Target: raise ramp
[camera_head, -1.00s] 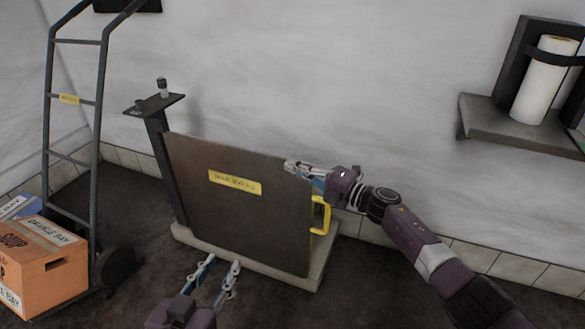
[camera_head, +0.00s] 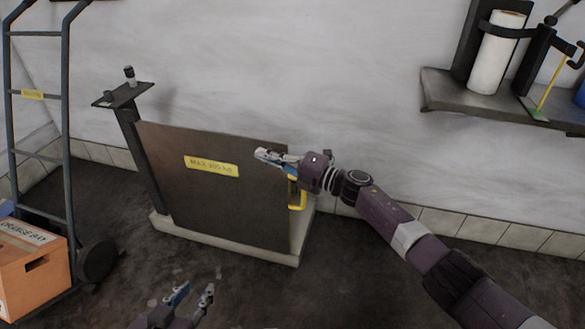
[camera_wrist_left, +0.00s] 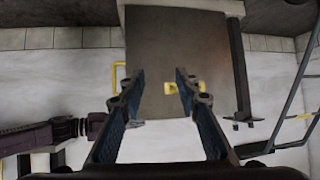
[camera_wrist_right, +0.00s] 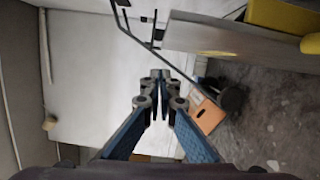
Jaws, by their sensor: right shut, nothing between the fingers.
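The ramp (camera_head: 215,205) is a dark brown panel standing nearly upright on a pale slab, with a yellow label (camera_head: 211,167) on its face and a yellow handle (camera_head: 297,196) at its right edge. It shows upside down in the left wrist view (camera_wrist_left: 180,50). My right gripper (camera_head: 261,154) is shut and empty by the panel's upper right corner; contact cannot be told. In the right wrist view its fingertips (camera_wrist_right: 160,80) are together. My left gripper (camera_head: 195,290) is open and empty, low in front of the slab. Its fingers (camera_wrist_left: 160,80) are spread apart in its wrist view.
A dark post with a small top plate (camera_head: 124,95) stands at the panel's left. A hand truck (camera_head: 67,150) and an orange box (camera_head: 35,275) are at the left. A wall shelf (camera_head: 470,105) holds a white roll (camera_head: 497,52). The floor right of the slab is clear.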

